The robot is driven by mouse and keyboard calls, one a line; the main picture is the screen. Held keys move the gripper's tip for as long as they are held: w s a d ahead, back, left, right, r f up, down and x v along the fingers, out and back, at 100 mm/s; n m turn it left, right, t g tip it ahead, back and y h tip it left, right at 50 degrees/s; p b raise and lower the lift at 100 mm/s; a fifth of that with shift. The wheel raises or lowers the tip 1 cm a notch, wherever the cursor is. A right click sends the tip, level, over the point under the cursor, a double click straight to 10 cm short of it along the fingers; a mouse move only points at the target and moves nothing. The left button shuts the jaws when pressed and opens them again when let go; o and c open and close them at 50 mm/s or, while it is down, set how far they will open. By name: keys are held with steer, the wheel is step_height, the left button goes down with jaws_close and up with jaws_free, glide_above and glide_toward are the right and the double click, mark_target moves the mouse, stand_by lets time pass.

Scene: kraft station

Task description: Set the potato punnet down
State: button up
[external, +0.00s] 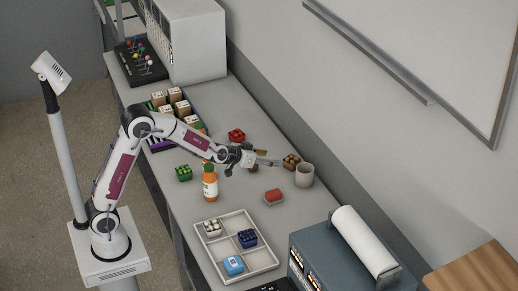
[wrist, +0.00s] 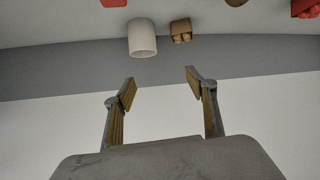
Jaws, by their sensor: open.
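The potato punnet, a small brown box with lumpy tan contents (external: 291,161), stands on the table beside a pale cup (external: 304,175). In the wrist view the punnet (wrist: 181,31) is near the top, just right of the cup (wrist: 142,38). My gripper (external: 266,157) is to the left of the punnet in the external view. Its two fingers (wrist: 160,82) are spread with nothing between them in the wrist view. The punnet is apart from the fingers there. The exact gap in depth is hard to tell.
A white divided tray (external: 222,252) holds white, blue and light-blue items. An orange bottle (external: 210,185), green punnet (external: 184,173), red punnet (external: 237,134) and red block (external: 274,196) stand around my arm. A wall (wrist: 60,130) runs behind the table; a blue-grey machine (external: 335,262) is at the front.

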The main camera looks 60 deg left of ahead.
steer(key=s+d+r+m+g+h, duration=0.1)
steer(key=s+d+r, duration=0.15)
steer(key=s, duration=0.45)
steer(key=s+d+r+m+g+h, duration=0.1)
steer(key=s+d+r, duration=0.15)
steer(key=s, duration=0.35)
steer(key=s+d+r+g+h, duration=0.1)
steer(key=s+r, duration=0.3)
steer(key=s, duration=0.3)
steer(key=s+a+f+m+g, duration=0.1)
steer(key=s+f+g, duration=0.2)
steer(key=s, duration=2.3)
steer(key=shift+a+f+y, duration=0.15)
steer(key=shift+y, duration=0.25)
